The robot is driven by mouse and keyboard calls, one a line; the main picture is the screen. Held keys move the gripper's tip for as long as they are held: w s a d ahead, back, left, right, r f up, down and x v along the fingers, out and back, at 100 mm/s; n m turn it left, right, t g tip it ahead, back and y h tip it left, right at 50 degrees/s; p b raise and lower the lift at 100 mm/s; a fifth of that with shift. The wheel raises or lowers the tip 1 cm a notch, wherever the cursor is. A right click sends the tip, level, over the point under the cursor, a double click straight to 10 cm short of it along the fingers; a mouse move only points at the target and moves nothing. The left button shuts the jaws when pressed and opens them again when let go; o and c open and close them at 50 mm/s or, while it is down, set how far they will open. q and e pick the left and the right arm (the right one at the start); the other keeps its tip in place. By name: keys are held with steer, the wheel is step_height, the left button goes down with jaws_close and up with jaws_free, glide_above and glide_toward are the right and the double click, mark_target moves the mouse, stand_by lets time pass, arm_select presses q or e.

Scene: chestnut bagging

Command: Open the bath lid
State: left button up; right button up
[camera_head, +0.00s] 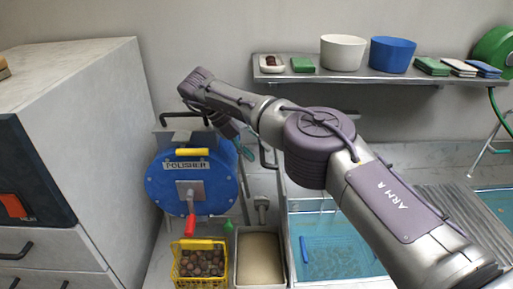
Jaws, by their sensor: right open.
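A bath (335,248) of clear blue water stands at the lower middle, partly hidden by my right arm, labelled ARM R. Its water surface shows uncovered. I cannot clearly make out a lid; a dark bracket-like handle (265,158) shows behind the arm, and I cannot tell what it belongs to. My right gripper (230,128) is open, at the end of the arm, pointing down in front of the upper right of the blue polisher drum (160,183). It appears empty, up and to the left of the bath. My left gripper is not in view.
A yellow basket (177,268) of chestnuts and a tray with a tan surface (241,258) stand left of the bath. A grey cabinet (75,120) fills the left. A wall shelf (400,79) holds a white tub and a blue tub. A ribbed grey panel (455,208) lies at right.

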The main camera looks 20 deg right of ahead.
steer(key=shift+r, duration=0.15)
step_height(320, 180, up, 10)
stand_by(0.7)
stand_by(0.4)
